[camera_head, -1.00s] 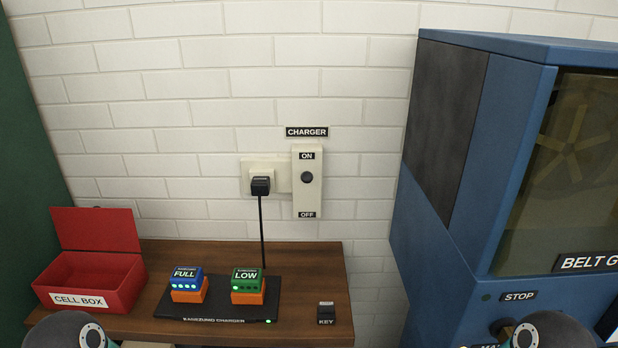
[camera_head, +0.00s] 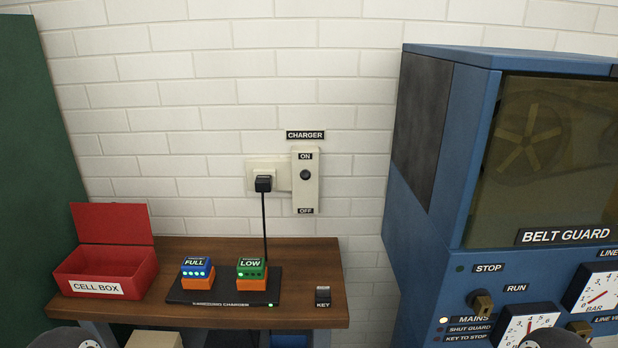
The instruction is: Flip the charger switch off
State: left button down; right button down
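The charger switch (camera_head: 306,175) is a round dark knob on a cream wall plate (camera_head: 305,199), between the ON label above and the OFF label below. A black CHARGER sign is on the wall over it. A black plug (camera_head: 263,183) sits in the socket to its left, with its cord running down to the bench. Which way the switch is set is too small to tell. Dark rounded parts of my arms show at the bottom left and bottom right edges. Neither gripper's fingers are in view.
A wooden bench (camera_head: 222,318) carries an open red cell box (camera_head: 109,262), a black charger base (camera_head: 222,298) with FULL and LOW cells, and a KEY block (camera_head: 323,296). A blue machine (camera_head: 412,221) with gauges and knobs stands at right.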

aim_at(305, 175)
jog(key=u, duration=0.85)
jog(key=k, duration=1.05)
jog(key=z, duration=1.25)
jog(key=i, duration=1)
jog(key=z, duration=0.05)
